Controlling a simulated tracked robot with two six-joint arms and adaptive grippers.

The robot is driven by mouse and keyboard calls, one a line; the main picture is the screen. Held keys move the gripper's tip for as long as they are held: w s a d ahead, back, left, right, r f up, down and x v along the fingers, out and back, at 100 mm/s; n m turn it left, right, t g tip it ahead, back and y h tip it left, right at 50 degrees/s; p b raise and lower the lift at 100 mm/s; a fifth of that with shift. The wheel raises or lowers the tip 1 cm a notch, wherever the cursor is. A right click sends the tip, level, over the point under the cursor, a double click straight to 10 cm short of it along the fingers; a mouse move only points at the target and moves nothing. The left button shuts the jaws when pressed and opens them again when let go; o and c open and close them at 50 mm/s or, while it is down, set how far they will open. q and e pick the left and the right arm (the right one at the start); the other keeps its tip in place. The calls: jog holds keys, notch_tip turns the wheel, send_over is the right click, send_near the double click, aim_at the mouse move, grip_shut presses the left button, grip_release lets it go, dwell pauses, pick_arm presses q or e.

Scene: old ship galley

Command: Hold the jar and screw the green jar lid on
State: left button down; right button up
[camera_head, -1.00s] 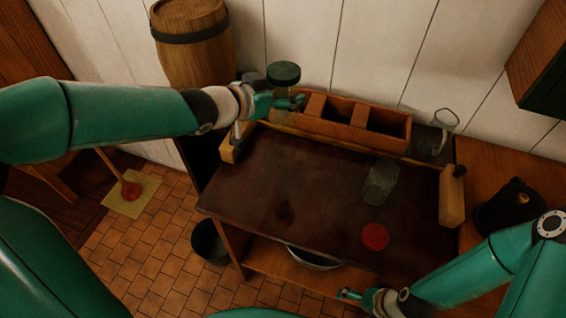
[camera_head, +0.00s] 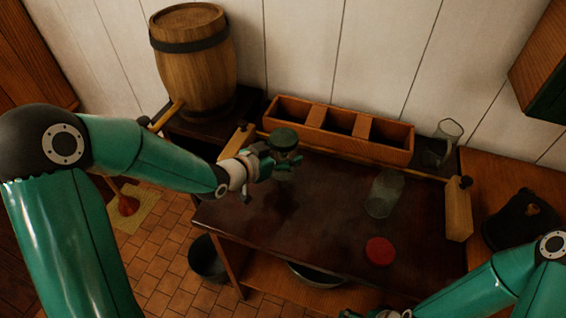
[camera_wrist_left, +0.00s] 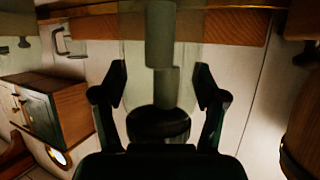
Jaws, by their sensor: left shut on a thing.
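My left gripper (camera_head: 272,166) is shut on a clear glass jar (camera_head: 284,173) and holds it over the back left part of the dark table. The dark green lid (camera_head: 284,138) sits at the top of this jar; I cannot tell whether it is threaded on. In the left wrist view the fingers (camera_wrist_left: 158,100) stand on both sides of the clear glass (camera_wrist_left: 132,60). My right gripper (camera_head: 362,314) is cut off by the bottom edge of the head view, and its jaws cannot be made out.
Another clear jar (camera_head: 385,193) stands on the table (camera_head: 325,215), with a red lid (camera_head: 380,251) in front. A wooden compartment box (camera_head: 355,148) lies along the back. A glass pitcher (camera_head: 442,142) and a dark pot (camera_head: 522,218) are at the right, a barrel (camera_head: 195,70) at the back left.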

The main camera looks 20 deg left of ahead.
pick_arm(q)
jog(key=shift+f, duration=1.9)
jog(key=shift+f, duration=0.1)
jog(key=shift+c, duration=0.4)
grip_release()
